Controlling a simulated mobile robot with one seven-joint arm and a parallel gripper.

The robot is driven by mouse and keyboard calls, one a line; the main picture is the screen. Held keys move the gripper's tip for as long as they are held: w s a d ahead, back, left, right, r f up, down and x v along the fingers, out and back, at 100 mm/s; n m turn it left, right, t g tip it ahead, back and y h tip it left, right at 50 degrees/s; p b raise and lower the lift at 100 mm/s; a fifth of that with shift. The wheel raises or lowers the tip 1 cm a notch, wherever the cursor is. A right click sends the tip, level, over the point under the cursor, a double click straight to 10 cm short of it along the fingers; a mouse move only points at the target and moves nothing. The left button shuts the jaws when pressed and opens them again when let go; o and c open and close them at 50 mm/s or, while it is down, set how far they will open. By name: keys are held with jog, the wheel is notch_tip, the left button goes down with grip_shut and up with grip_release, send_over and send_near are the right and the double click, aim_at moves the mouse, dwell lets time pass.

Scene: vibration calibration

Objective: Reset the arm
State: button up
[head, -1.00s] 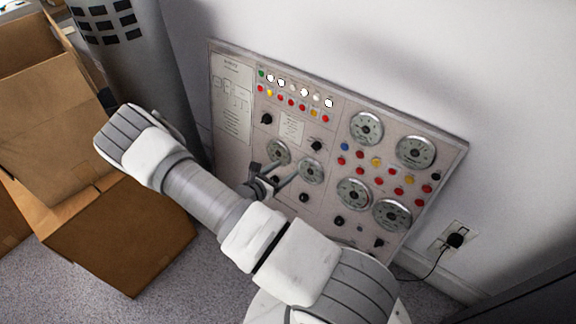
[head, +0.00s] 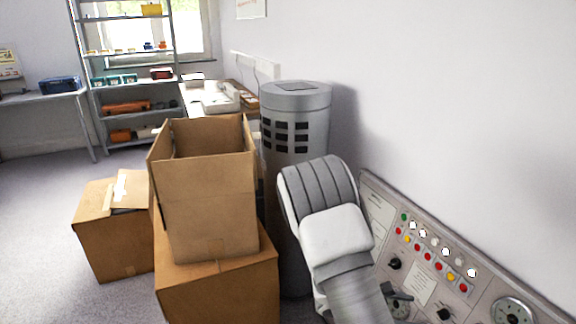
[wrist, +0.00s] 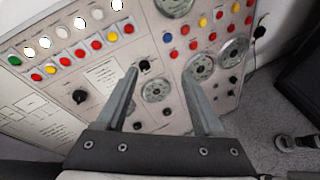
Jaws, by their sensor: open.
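My gripper (wrist: 165,100) shows in the wrist view with its two fingers apart and nothing between them. It points at the control panel (wrist: 60,100), which has dials, coloured buttons and black knobs. A black knob (wrist: 145,66) appears beside the left fingertip; I cannot tell whether they touch. In the head view the panel (head: 378,215) leans at the lower right against the wall, partly cut off by the frame edge. My arm covers the panel's left part there, and a small part of my gripper (head: 400,300) shows near its black knobs.
A grey cylinder (head: 296,130) stands close behind my arm. A shelf (head: 130,80) and a table (head: 45,97) are farther back. The floor at left is clear.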

jog(key=s+a+r+m+t+y, duration=0.1)
jog(key=s+a+r+m+y, duration=0.4)
jog(key=r, duration=0.4)
jog(key=s+a+r+m+t+y, duration=0.2)
jog(key=s+a+r+m+y, duration=0.25)
jog(key=s+r, duration=0.4)
jog(key=s+a+r+m+t+y, duration=0.1)
jog(key=s+a+r+m+y, duration=0.35)
jog(key=r, duration=0.65)
notch_tip(320, 180, up, 12)
jog(key=a+m+h+p, duration=0.1)
jog(key=p, duration=1.1)
jog(key=shift+s+a+r+p, duration=0.15)
jog(key=shift+s+r+p, duration=0.05)
jog(key=shift+p, duration=0.15)
jog(key=shift+c, duration=0.2)
jog(key=shift+c, duration=1.2)
jog(key=shift+d+m, duration=0.2)
jog(key=shift+m, duration=0.1)
